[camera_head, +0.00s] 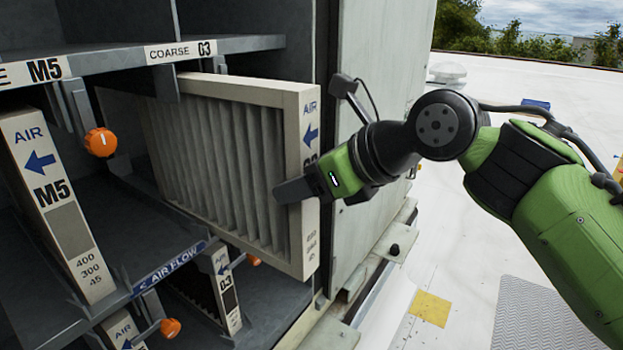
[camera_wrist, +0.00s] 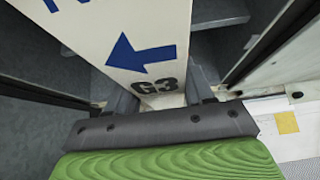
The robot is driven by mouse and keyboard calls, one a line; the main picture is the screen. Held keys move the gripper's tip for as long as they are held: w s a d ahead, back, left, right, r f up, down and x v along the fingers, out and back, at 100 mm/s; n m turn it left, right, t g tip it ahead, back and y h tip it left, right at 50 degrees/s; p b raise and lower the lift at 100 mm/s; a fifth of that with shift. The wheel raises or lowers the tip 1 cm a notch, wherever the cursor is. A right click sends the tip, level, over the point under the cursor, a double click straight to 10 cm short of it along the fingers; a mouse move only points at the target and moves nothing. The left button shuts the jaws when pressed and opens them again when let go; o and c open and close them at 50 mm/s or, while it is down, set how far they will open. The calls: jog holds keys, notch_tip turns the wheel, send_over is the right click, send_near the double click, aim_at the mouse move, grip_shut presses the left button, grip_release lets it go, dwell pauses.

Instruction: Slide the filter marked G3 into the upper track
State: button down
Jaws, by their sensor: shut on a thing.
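The filter marked G3 (camera_head: 222,160) is a pleated panel with a cream frame, standing upright and partly inside the upper bay. Its end face, with a blue arrow pointing left, faces out. My gripper (camera_head: 298,190) is shut on that end face at the filter's edge. In the wrist view the fingers of my gripper (camera_wrist: 165,98) clasp the G3 end face (camera_wrist: 140,50) just below the mark. The upper track (camera_head: 215,44) carries the label COARSE G3. The filter's far edge is hidden inside the dark bay.
A filter marked M5 (camera_head: 55,205) stands at the left. Another G3 filter (camera_head: 223,290) is in the lower bay. Orange knobs (camera_head: 101,142) sit on levers near the tracks.

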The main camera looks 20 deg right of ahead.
aim_at(239, 162)
jog(key=shift+w+a+r+p, duration=0.1)
jog(key=shift+w+a+p, duration=0.7)
jog(key=shift+w, duration=0.2)
jog(key=shift+w+a+r+p, duration=0.1)
jog(key=shift+w+a+p, duration=0.65)
jog(key=shift+w, duration=0.2)
jog(key=shift+w+a+f, duration=0.15)
jog(key=shift+w+f, duration=0.05)
jog(key=shift+w, duration=0.15)
jog(key=shift+w+a+r+p, duration=0.15)
jog(key=shift+w+a+p, duration=0.25)
jog(key=shift+p, duration=0.4)
jog(key=shift+w+a+p, duration=0.4)
jog(key=shift+w+a, duration=0.05)
jog(key=shift+w, duration=0.2)
jog(key=shift+w+a+f, duration=0.1)
jog(key=shift+w+a, duration=0.5)
jog(key=shift+w, duration=0.3)
jog(key=shift+w+a+f, duration=0.1)
jog(key=shift+w+a, duration=0.5)
jog(key=shift+w, duration=0.3)
